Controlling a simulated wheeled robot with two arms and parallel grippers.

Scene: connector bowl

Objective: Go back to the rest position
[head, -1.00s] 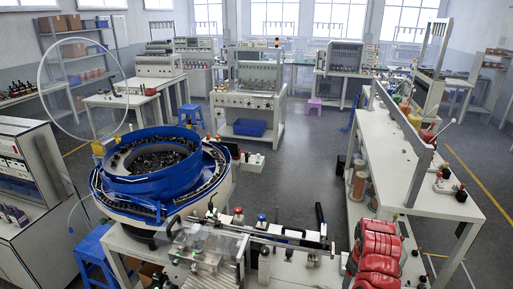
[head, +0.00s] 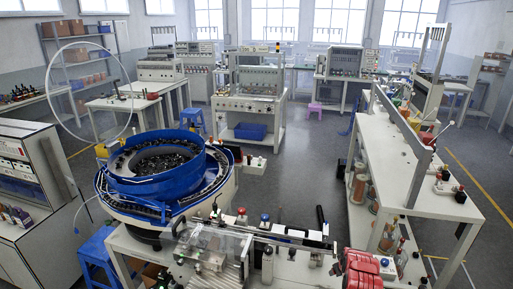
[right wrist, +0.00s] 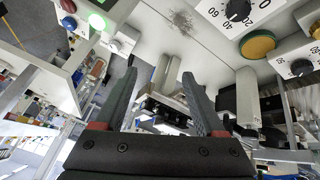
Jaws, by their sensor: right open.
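My right arm, red and grey, shows at the bottom right edge of the head view (head: 362,268), beside the white work table. My right gripper (right wrist: 160,78) is seen close up in the right wrist view. Its two grey fingers stand apart with nothing held between them. My left gripper is in no view. The blue connector bowl (head: 150,185) stands on its round feeder left of centre in the head view, clear of my right arm, with many small dark parts inside.
A clear-covered track fixture (head: 205,245) and buttons lie along the front table. A white bench (head: 430,200) stands at the right, close to my arm. In the wrist view, knobs, a yellow button (right wrist: 258,44) and a green light (right wrist: 97,21) surround the fingers. Grey floor lies open in the middle.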

